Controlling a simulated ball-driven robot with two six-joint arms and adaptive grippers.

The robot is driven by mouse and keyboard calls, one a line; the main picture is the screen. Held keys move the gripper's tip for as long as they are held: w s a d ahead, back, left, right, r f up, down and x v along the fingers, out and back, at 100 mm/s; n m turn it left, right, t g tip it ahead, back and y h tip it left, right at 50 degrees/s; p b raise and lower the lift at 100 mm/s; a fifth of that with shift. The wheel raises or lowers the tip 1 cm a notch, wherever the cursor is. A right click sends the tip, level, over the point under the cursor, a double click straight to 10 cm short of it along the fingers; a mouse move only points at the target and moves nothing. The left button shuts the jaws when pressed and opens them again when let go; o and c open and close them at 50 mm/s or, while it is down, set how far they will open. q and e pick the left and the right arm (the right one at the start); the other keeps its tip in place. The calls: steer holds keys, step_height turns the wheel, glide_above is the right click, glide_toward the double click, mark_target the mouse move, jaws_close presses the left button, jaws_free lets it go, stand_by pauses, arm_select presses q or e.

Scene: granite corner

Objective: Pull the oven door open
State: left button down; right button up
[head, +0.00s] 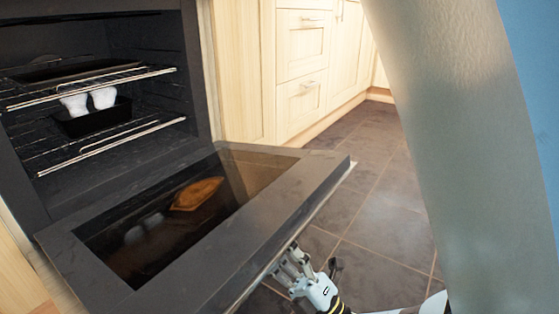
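The oven door (95,262) is hinged down and open, tilted outward in front of the dark oven cavity (85,185). Its glass pane (150,245) shows an orange-brown shape and pale blurs, perhaps reflections. My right gripper (289,266) is at the door's outer top edge, near the right part of that edge, with its fingers against or just below it. The door handle is hidden under the edge, so I cannot tell whether the fingers hold it. My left gripper is not in view.
Inside the oven, wire racks (90,88) carry a dark flat tray (75,70) and a black pan (93,122) with white items (103,98). Pale wooden cabinets (300,55) stand right of the oven. Dark floor tiles (385,220) beyond the door are clear.

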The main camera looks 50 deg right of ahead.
step_height(320, 180, up, 10)
steer(key=shift+f, duration=0.25)
steer(key=shift+y, duration=0.3)
steer(key=shift+f, duration=0.5)
steer(key=shift+s+f, duration=0.25)
steer(key=shift+f, duration=0.7)
steer(key=shift+s+f, duration=0.2)
steer(key=shift+f, duration=0.75)
step_height(320, 180, down, 8)
steer(key=s, duration=0.1)
steer(key=shift+s+r, duration=0.15)
steer(key=shift+r, duration=0.1)
